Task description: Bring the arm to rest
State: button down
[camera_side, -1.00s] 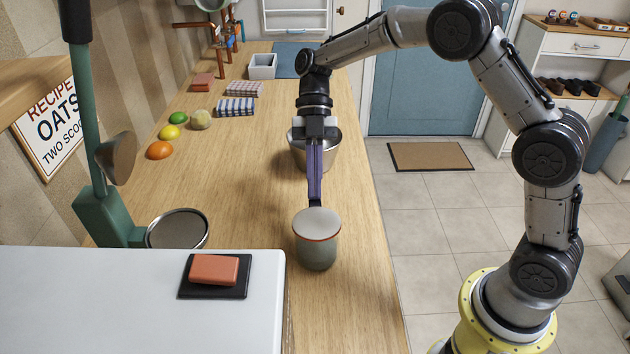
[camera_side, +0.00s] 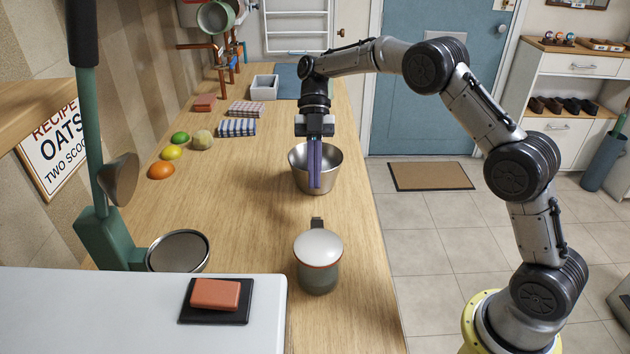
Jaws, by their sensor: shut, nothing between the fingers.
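My gripper (camera_side: 314,184) points down with its long purple fingers closed together and nothing between them. In the picture its fingers overlap the steel bowl (camera_side: 331,180) on the wooden counter; I cannot tell whether the tips are inside the bowl or in front of it. A grey-green pot with a pale lid (camera_side: 318,245) stands upright nearer the camera, apart from my gripper. The lid sits on the pot's top, and a small dark tab shows behind it.
A white surface (camera_side: 120,310) with a red block on a dark pad (camera_side: 215,295) fills the front left. A round steel pan (camera_side: 178,252) and a green utensil stand (camera_side: 107,238) are beside it. Fruit and folded cloths (camera_side: 238,127) lie along the left. The counter's middle is clear.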

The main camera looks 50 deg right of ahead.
jog(key=s+r+t+h, duration=0.15)
jog(key=s+r, duration=0.35)
jog(key=r, duration=0.7)
jog(key=s+r+m+t, duration=0.4)
jog(key=s+r+m, duration=0.1)
jog(key=s, duration=0.5)
jog(key=s+d+f+m+t+h, duration=0.2)
jog(key=s+f+m, duration=0.2)
jog(key=m, duration=0.7)
jog(key=s+d+f+m+t+h, duration=0.2)
jog(key=s+f+m, duration=0.3)
jog(key=s+m, duration=0.3)
jog(key=m+t, duration=0.1)
jog(key=m, duration=0.2)
jog(key=shift+s+d+f+t, duration=0.15)
jog(key=shift+s+d+t, duration=0.15)
jog(key=shift+s+t, duration=0.05)
